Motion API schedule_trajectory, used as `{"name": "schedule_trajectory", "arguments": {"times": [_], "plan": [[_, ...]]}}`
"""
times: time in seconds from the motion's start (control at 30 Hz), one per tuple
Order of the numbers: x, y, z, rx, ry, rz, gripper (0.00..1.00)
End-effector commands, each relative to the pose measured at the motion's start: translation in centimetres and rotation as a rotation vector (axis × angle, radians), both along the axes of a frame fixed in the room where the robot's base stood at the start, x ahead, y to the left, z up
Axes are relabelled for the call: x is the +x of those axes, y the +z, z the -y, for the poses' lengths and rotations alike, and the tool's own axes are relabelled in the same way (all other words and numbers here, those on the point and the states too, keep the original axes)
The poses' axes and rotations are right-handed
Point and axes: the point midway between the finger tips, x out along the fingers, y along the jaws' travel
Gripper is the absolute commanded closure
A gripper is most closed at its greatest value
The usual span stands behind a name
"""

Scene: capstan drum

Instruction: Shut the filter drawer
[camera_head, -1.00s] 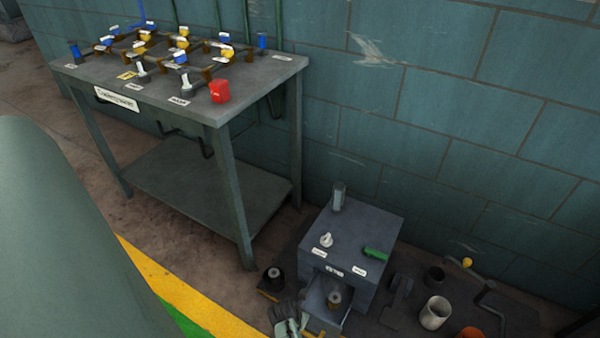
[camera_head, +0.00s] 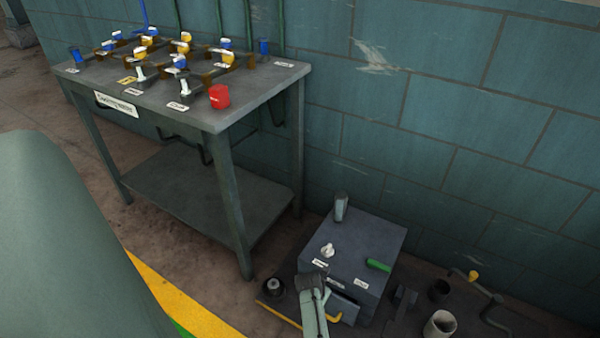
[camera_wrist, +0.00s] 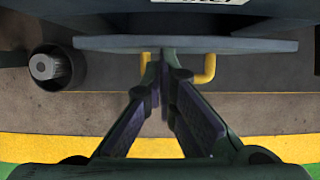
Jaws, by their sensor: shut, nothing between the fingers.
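The filter drawer (camera_head: 346,308) is low in the front of a grey box (camera_head: 372,238); my gripper hides part of it in the head view. In the wrist view its front panel (camera_wrist: 240,46) runs across the top, with a yellow handle (camera_wrist: 208,68) on it. A dark strip shows between the panel and the box, so I cannot tell whether the drawer is fully in. My gripper (camera_wrist: 165,58) is shut and empty. Its fingertips are at the panel, between the handle's two legs, and appear to touch it. In the head view my gripper (camera_head: 313,284) is in front of the box.
A dark cup with a grey-topped filter (camera_head: 273,286) stands left of the box. A pale cup (camera_head: 439,325) and a crank are to the right. A valve table (camera_head: 215,118) stands behind left.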

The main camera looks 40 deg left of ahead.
Motion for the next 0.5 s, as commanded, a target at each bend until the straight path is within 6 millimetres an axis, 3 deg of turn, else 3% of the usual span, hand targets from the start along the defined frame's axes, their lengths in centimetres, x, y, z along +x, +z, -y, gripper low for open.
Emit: {"name": "schedule_trajectory", "arguments": {"times": [0.2,0.5], "plan": [[2.0,-0.1,-0.5,0.000,-0.001,0.001,1.00],[2.5,0.1,-0.6,0.002,-0.001,0.003,1.00]]}}
